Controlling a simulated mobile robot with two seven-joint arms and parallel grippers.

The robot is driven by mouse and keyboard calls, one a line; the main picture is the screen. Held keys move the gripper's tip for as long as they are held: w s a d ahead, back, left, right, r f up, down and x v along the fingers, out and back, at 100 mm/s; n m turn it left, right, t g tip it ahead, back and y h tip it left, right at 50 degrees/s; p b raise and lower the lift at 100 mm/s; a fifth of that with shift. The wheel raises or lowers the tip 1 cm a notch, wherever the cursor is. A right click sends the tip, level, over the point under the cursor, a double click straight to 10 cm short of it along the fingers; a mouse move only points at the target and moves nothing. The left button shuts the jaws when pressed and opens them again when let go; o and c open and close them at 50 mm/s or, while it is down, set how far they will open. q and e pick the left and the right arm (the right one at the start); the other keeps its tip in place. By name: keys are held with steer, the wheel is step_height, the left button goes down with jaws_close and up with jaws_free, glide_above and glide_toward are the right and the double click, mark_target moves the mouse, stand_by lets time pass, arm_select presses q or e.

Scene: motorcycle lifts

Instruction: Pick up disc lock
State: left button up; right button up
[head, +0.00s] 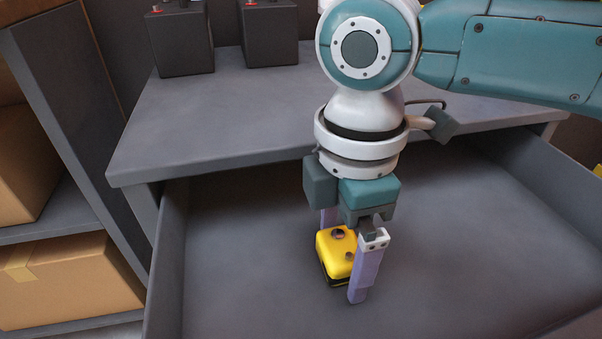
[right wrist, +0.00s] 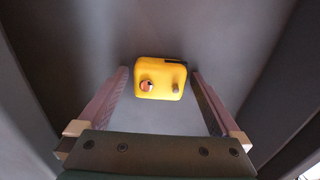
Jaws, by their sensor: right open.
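The disc lock (head: 337,253) is a small yellow block with a dark lower edge and two small round parts on top. It lies on the floor of an open grey drawer (head: 240,290). My right gripper (head: 343,255) points down into the drawer, open, with its two pale purple fingers on either side of the lock. In the right wrist view the disc lock (right wrist: 160,78) sits between the fingertips of my right gripper (right wrist: 160,80), toward their far ends, with a gap to each finger. My left gripper is not in view.
A grey worktop (head: 220,120) lies above and behind the drawer, with two dark batteries (head: 180,42) (head: 270,35) at its back. Shelves with cardboard boxes (head: 68,280) stand at the left. The drawer floor around the lock is bare, with walls at its sides.

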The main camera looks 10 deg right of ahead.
jaws_close()
stand_by(0.8)
